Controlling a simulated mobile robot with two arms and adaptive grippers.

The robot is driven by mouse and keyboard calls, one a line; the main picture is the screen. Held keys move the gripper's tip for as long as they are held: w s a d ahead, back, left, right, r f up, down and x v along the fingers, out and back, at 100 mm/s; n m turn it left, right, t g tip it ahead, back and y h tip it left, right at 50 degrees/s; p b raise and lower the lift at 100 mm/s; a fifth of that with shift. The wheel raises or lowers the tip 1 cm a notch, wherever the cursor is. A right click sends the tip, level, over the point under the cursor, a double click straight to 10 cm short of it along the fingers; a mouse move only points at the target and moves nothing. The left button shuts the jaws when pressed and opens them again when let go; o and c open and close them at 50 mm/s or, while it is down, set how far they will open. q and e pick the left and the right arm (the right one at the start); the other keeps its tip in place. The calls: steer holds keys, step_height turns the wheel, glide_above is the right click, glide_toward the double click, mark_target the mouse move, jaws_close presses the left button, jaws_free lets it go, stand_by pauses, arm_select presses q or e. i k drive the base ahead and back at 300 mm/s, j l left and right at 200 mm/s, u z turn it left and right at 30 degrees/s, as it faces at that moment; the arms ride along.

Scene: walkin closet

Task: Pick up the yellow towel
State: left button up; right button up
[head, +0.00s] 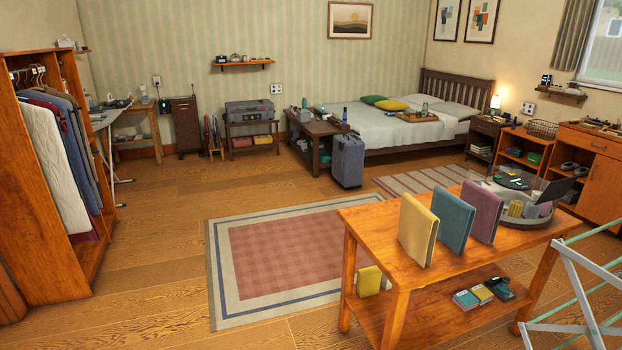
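The yellow towel (418,229) is most likely the folded, flat yellow piece standing upright at the front left of the wooden table (372,215). Similar upright pieces in teal (454,218) and mauve (483,211) stand to its right, with small gaps between them. A smaller yellow item (370,281) stands on the table's lower shelf, at the left end. Neither of my grippers shows in the head view, and nothing touches the yellow towel.
A round tray (512,220) with several items sits at the table's right. A drying rack (580,290) stands at the right front. A rug (280,255) lies left of the table, with open floor around it. An open wardrobe (90,250) stands at the left.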

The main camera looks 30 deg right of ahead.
mark_target(418, 227)
steer(key=i+z, duration=0.2)
steer(key=z, duration=0.25)
steer(key=i+j+z, duration=0.1)
steer(key=z, duration=0.4)
steer(key=i+j+z, duration=0.2)
steer(key=z, duration=0.25)
steer(key=i+j+z, duration=0.25)
steer(key=z, duration=0.2)
